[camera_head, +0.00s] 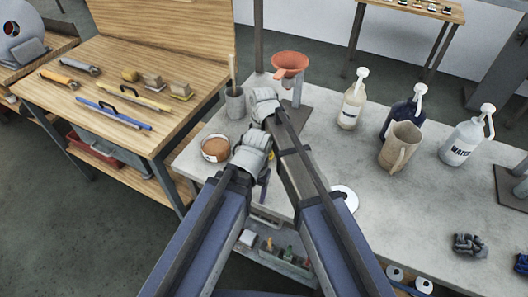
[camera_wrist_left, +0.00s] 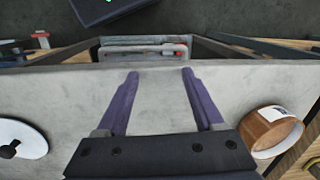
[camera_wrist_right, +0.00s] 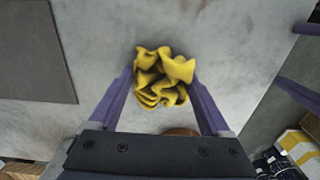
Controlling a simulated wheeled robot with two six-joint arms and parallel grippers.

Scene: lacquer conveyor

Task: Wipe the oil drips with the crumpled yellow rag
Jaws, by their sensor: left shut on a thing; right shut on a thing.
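The crumpled yellow rag (camera_wrist_right: 162,78) is between the fingers of my right gripper (camera_wrist_right: 163,92), over the grey bench top (camera_wrist_right: 235,50). The rag is hidden in the head view, where my right gripper (camera_head: 264,106) is near the orange funnel. My left gripper (camera_head: 256,158) is near the bench's front edge. In the left wrist view, its fingers (camera_wrist_left: 160,75) stand apart with bare grey bench between them. I see no object there and cannot tell what it might hold. I cannot make out any oil drips on the visible bench.
A brown-topped round tin (camera_head: 216,149), a grey cup (camera_head: 235,103) and an orange funnel (camera_head: 291,62) stand near my grippers. A white disc (camera_head: 345,198) lies to the right. Pump bottles (camera_head: 353,105) and a beige jug (camera_head: 398,148) stand farther right. A wooden table (camera_head: 60,90) is left.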

